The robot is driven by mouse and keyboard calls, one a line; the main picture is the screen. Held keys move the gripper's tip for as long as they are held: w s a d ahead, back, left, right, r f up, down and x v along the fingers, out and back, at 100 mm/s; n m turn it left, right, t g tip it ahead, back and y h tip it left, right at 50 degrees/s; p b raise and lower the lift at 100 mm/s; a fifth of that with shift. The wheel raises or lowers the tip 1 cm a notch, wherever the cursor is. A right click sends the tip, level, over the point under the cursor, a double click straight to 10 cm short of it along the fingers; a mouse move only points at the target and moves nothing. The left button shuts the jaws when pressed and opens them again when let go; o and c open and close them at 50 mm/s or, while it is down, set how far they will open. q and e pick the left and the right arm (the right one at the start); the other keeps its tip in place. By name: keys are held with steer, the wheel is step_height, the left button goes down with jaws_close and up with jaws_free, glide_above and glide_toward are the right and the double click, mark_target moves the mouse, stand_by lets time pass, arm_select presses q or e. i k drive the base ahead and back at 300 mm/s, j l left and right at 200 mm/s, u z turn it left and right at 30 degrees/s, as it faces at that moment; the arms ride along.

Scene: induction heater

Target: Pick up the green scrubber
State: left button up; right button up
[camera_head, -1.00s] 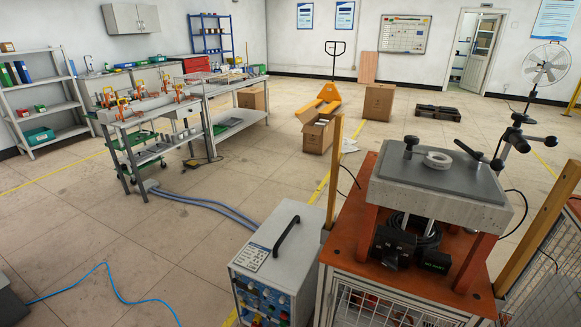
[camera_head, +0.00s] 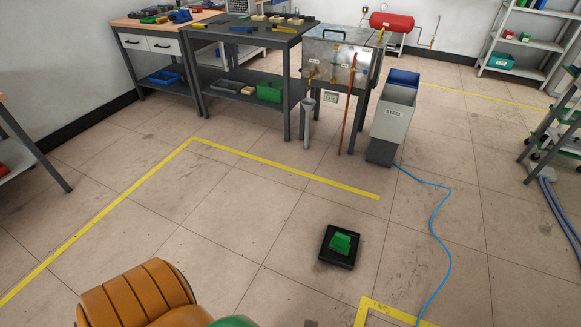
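A small green block (camera_head: 341,242) sits on a black square base (camera_head: 337,260) on the tiled floor, right of centre in the lower half of the head view. It is the likeliest match for the green scrubber, but it is too small to be sure. Neither of my grippers shows in this view.
An orange ribbed object (camera_head: 138,299) stands at the bottom left, with a green edge beside it, cut off. Dark workbenches (camera_head: 248,36), a metal tank (camera_head: 335,62) and a grey STEEL bin (camera_head: 391,125) stand behind. A blue hose (camera_head: 447,225) lies at right. Floor around the block is clear.

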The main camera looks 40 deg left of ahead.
mark_target(340, 243)
steer(key=u, duration=0.7)
